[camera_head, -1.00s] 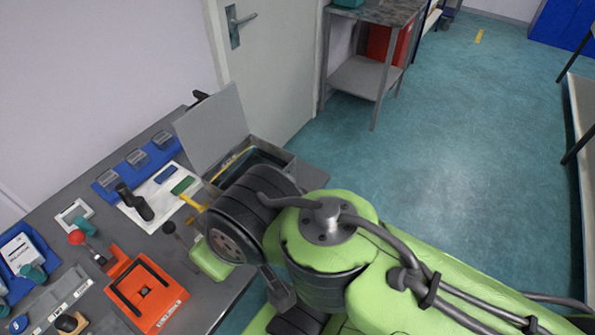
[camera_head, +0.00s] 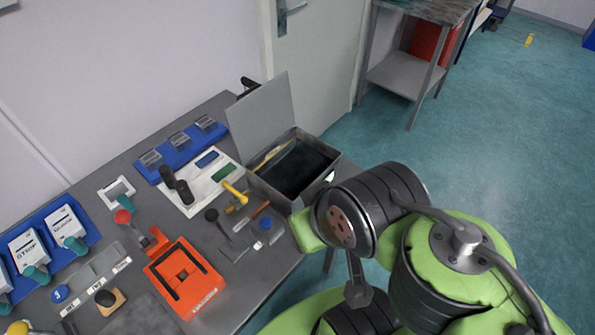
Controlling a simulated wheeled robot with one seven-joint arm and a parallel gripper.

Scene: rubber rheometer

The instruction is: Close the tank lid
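The grey metal tank (camera_head: 322,155) stands at the far right end of the workbench, with a dark inside. Its flat grey lid (camera_head: 262,117) is raised and stands open, tilted back on the tank's far left side toward the wall. My green and dark grey arm fills the lower right, just in front of the tank and to its right. The arm partly hides the tank's near right corner. My gripper itself cannot be made out; it is hidden by the arm or outside the picture.
The workbench (camera_head: 275,285) holds an orange device (camera_head: 185,278), a white tray (camera_head: 200,197) with dark cylinders, a yellow-handled tool (camera_head: 234,193) and blue racks (camera_head: 180,152) along the wall. A door (camera_head: 312,75) and a metal shelf (camera_head: 405,75) stand behind. Floor is free on the right.

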